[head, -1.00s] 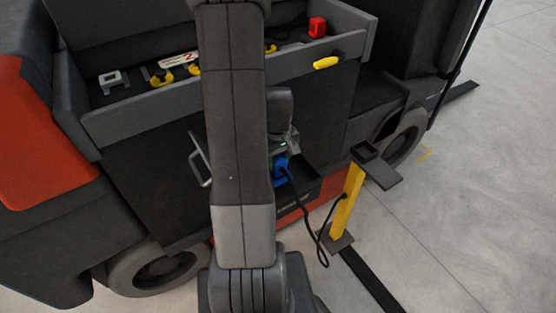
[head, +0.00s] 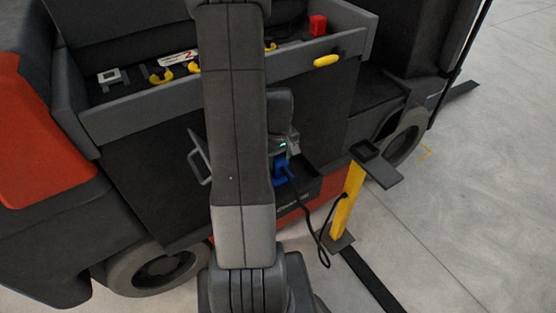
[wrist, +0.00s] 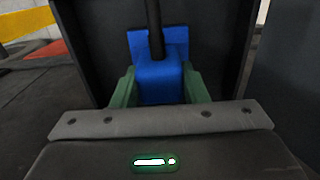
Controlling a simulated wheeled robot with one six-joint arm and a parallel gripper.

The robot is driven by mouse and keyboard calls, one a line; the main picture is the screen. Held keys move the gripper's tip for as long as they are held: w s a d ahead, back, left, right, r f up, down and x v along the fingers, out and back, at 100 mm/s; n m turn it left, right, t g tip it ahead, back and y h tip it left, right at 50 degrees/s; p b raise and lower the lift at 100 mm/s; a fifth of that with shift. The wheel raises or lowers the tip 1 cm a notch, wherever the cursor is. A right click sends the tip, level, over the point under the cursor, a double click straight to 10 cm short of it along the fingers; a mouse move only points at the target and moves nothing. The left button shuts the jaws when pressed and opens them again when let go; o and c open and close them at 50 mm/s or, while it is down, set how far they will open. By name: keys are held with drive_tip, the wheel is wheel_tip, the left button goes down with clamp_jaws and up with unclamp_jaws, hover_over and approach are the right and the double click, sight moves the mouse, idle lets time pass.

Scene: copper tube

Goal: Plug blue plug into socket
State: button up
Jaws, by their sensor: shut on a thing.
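The blue plug (head: 282,170) is in my gripper, close to the dark side of the vehicle, just right of my arm in the head view. In the wrist view the blue plug (wrist: 160,78) sits between the two green fingers of my gripper (wrist: 160,88), which are shut on it. Its black cable (head: 304,205) runs from it down to the yellow post (head: 347,200). A dark recessed frame surrounds the plug in the wrist view. The socket itself is not seen; the plug and gripper hide the contact, so I cannot tell whether the plug is seated.
A grey tray (head: 150,92) with yellow items and a red block (head: 317,25) runs above the work area. A grey handle (head: 199,158) juts out to the left. The yellow post with its dark holder (head: 372,160) stands at the right. Open floor lies further right.

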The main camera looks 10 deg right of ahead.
drive_tip(key=shift+f, duration=0.25)
drive_tip(key=o, duration=1)
drive_tip(key=shift+r, duration=0.1)
wheel_tip(320, 180, up, 14)
drive_tip(key=p, duration=0.1)
drive_tip(key=shift+f, duration=0.2)
wheel_tip(320, 180, down, 14)
drive_tip(key=shift+r+b, duration=0.1)
drive_tip(key=shift+b, duration=0.5)
